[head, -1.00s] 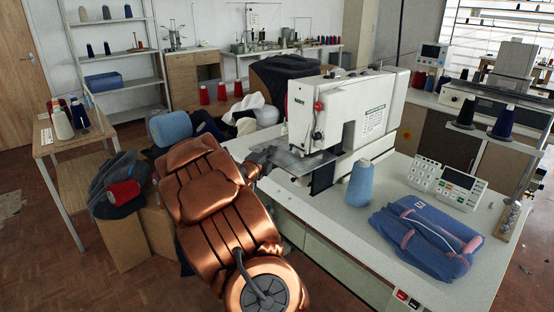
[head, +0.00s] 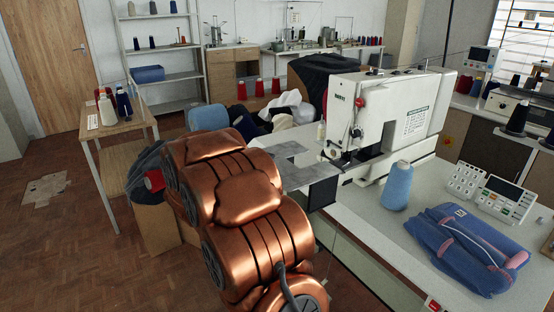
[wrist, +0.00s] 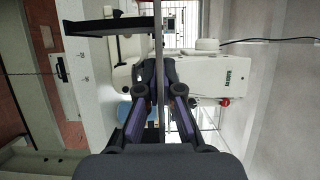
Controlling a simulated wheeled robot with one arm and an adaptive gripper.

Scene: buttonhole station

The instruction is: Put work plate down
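The work plate (head: 295,172) is a flat grey sheet with a cutout. In the head view it stands out to the left of the white sewing machine (head: 395,110), level or nearly so, above the floor side of the table. In the wrist view the plate shows edge-on as a thin strip (wrist: 160,95) between the fingers. My gripper (wrist: 159,80) is shut on it, with a dark finger on each side. In the head view my copper arm hides the gripper. I cannot tell whether the plate touches the machine.
The machine table (head: 365,218) carries a blue thread cone (head: 397,187), a folded blue garment (head: 466,248) and a control panel (head: 505,199). A dark plate-like part (head: 323,193) juts from the table's left edge.

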